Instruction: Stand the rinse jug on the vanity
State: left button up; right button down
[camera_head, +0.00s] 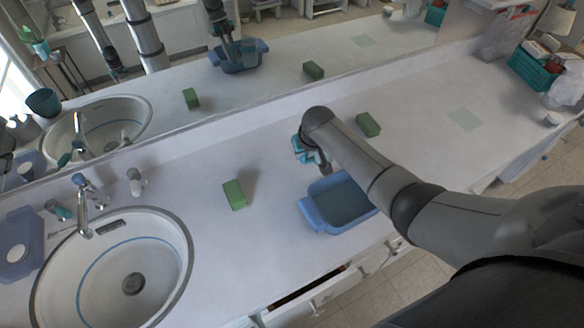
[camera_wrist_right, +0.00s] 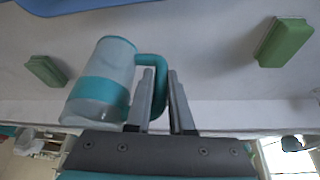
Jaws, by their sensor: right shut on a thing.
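The rinse jug (camera_wrist_right: 102,85), translucent with a teal band, teal rim and teal handle, is beside my right gripper (camera_wrist_right: 162,75), which is shut on its handle. In the head view part of the jug (camera_head: 303,150) shows behind the end of my right arm, over the vanity (camera_head: 275,165). My right gripper (camera_head: 324,166) is mostly hidden there by its wrist. I cannot tell whether the jug touches the countertop. My left gripper does not show directly.
A blue basin (camera_head: 314,213) stands at the vanity's front edge, close to my right arm. Green blocks lie left (camera_head: 235,195) and right (camera_head: 368,125) of the jug. A pale green square (camera_head: 465,119) marks bare counter farther right. The sink (camera_head: 120,275) is at left; a mirror runs behind.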

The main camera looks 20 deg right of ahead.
jog(key=shift+d, duration=0.1)
jog(key=shift+r+p, duration=0.1)
jog(key=shift+p, duration=0.2)
notch_tip(320, 180, down, 6)
jog(key=b, duration=0.4)
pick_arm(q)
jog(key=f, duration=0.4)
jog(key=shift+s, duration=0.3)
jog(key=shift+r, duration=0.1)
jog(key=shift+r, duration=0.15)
pick_arm(e)
jog(key=shift+r, duration=0.1)
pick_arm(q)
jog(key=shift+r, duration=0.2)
